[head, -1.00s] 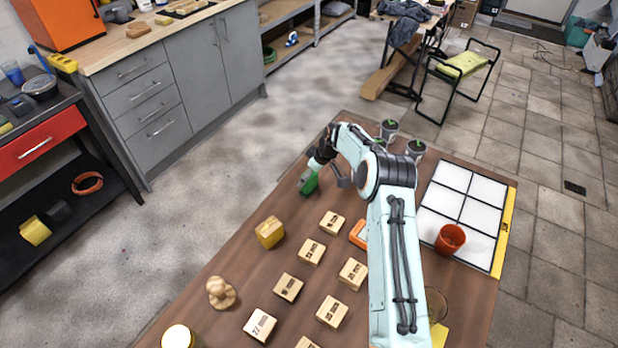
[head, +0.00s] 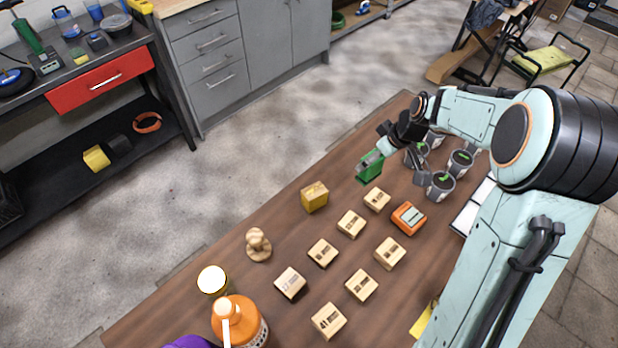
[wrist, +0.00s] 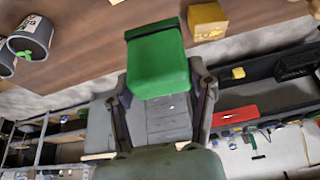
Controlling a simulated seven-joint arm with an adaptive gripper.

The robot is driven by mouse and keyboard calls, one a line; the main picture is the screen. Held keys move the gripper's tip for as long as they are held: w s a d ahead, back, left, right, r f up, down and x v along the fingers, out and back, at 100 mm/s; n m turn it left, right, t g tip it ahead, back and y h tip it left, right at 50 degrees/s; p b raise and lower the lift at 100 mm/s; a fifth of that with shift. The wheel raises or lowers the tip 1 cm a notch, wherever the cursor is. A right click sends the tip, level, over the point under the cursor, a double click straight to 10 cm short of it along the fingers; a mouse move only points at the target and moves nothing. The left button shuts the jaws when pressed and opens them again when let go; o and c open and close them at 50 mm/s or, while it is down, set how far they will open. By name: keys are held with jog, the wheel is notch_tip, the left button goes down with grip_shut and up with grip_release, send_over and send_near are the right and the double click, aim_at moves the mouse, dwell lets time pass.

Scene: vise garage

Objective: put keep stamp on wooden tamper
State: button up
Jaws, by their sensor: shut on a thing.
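My gripper (head: 381,152) is shut on a green block-shaped stamp (head: 369,167) near the far left edge of the table. In the wrist view the green stamp (wrist: 157,62) sits between both fingers; no lettering can be read on it, so I take it as the keep stamp. I cannot tell whether it touches the table. The wooden tamper (head: 257,245), pale and knob-topped, stands upright near the left table edge, well apart from my gripper, nearer the camera. It does not show clearly in the wrist view.
A yellow block (head: 314,197) stands between stamp and tamper. Several wooden label blocks (head: 323,253) and an orange block (head: 408,218) lie to the right. Grey plant pots (head: 440,185) stand close to my gripper. A pale-topped jar (head: 212,280) and orange bottle (head: 240,322) stand near the tamper.

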jog(key=s+a+r+n+g+y, duration=0.15)
jog(key=s+a+r+n, duration=0.3)
jog(key=s+a, duration=0.5)
jog(key=s+a+r+n+g, duration=0.2)
jog(key=s+a+r+n, duration=0.4)
jog(key=s, duration=0.7)
send_over(254, 234)
jog(key=shift+m, duration=0.25)
notch_tip(254, 234, down, 11)
jog(key=shift+s+d+f, duration=0.1)
jog(key=shift+s+f, duration=0.05)
jog(key=shift+f, duration=1.65)
jog(key=o, duration=1.2)
jog(key=shift+f, duration=0.15)
jog(key=shift+c, duration=0.2)
